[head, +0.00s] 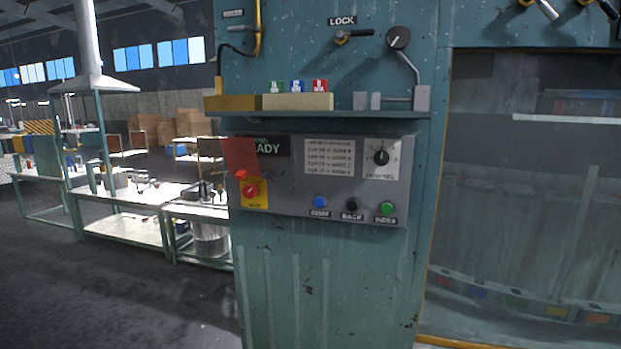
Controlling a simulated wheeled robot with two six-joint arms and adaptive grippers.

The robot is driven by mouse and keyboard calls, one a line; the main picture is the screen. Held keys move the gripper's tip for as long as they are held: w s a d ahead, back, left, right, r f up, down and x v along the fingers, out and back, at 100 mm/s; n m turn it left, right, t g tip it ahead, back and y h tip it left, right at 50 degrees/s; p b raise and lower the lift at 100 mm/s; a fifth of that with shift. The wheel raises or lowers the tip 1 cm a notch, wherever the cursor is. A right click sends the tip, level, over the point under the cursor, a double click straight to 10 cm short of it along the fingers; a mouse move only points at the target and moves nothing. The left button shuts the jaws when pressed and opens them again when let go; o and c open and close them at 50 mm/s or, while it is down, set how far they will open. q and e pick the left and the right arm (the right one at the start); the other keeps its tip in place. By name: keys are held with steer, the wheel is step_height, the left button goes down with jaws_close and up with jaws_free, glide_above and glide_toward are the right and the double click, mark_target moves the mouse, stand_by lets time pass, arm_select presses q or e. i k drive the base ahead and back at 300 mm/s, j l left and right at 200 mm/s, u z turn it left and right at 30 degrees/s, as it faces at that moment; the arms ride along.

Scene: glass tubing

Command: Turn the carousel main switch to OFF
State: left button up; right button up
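A red rotary switch (250,189) on a yellow plate (262,202) sits at the lower left of the grey control panel (285,204). It looks like the main switch, but its label is too small to read surely, and I cannot tell its position. A red translucent flap or tag (239,156) hangs just above it, covering part of a dark display (271,147) that reads "…EADY". A second, black knob (381,157) is on a white plate at the panel's upper right. Neither of my grippers is in view.
Blue (320,202), black (352,205) and green (387,208) buttons line the panel's bottom. A shelf (350,115) with small coloured blocks (297,87) juts out above. A lever (399,40) is higher up. A large window (520,160) is right. Workbenches (120,230) stand left; floor there is open.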

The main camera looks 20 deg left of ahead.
mark_target(250, 191)
steer(key=u, duration=1.45)
steer(key=i+j+u, duration=0.2)
steer(key=i+j, duration=0.15)
steer(key=i, duration=0.25)
